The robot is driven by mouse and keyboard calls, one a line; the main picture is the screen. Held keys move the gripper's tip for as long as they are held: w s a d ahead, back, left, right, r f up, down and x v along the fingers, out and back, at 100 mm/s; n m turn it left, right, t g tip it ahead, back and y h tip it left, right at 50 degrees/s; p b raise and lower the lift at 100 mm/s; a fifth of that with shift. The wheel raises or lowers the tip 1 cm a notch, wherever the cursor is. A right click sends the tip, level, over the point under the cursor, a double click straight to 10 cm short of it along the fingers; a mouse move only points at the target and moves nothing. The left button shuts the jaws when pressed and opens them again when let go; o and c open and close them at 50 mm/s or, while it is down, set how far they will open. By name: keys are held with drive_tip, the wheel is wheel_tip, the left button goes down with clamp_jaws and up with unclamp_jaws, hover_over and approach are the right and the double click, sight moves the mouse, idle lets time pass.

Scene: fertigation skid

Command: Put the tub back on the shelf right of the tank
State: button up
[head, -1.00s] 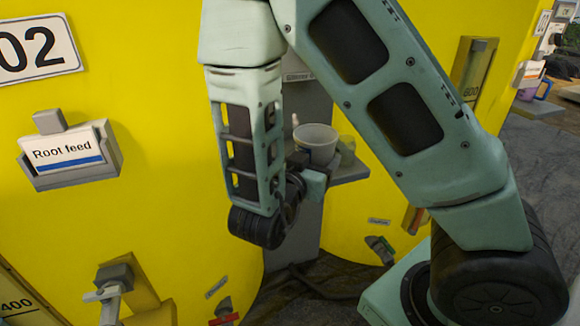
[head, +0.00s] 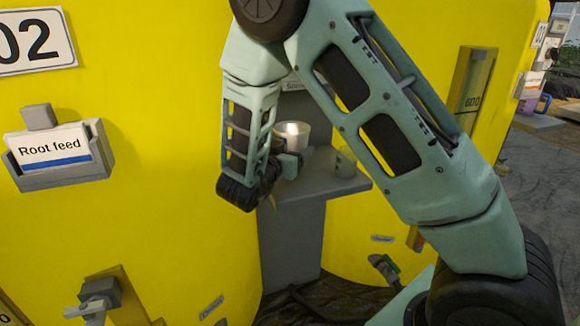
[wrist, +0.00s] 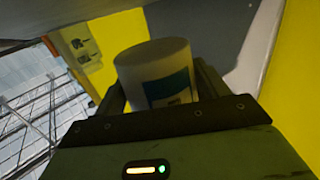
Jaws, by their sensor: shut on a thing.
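The tub (head: 293,133) is whitish and roughly upright in my gripper (head: 288,162), over the left part of the grey shelf (head: 318,188). In the wrist view the tub (wrist: 155,65) shows a white side with a teal label, between the jaws of my gripper (wrist: 160,98). I cannot tell whether its base touches the shelf; my gripper and wrist hide it. The yellow tank (head: 160,200) marked 02 fills the left of the head view, with the shelf at its right.
A small grey-green cup (head: 345,163) stands on the shelf, right of the tub. A second yellow tank (head: 365,235) is behind my arm. A Root feed label holder (head: 55,150) and a valve handle (head: 95,298) stick out from the left tank.

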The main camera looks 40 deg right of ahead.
wheel_tip(320, 180, down, 4)
drive_tip(key=shift+w+f+b, duration=0.1)
drive_tip(key=shift+b, duration=0.8)
drive_tip(key=shift+w, duration=0.1)
drive_tip(key=o, duration=1.2)
drive_tip(key=shift+o, duration=0.2)
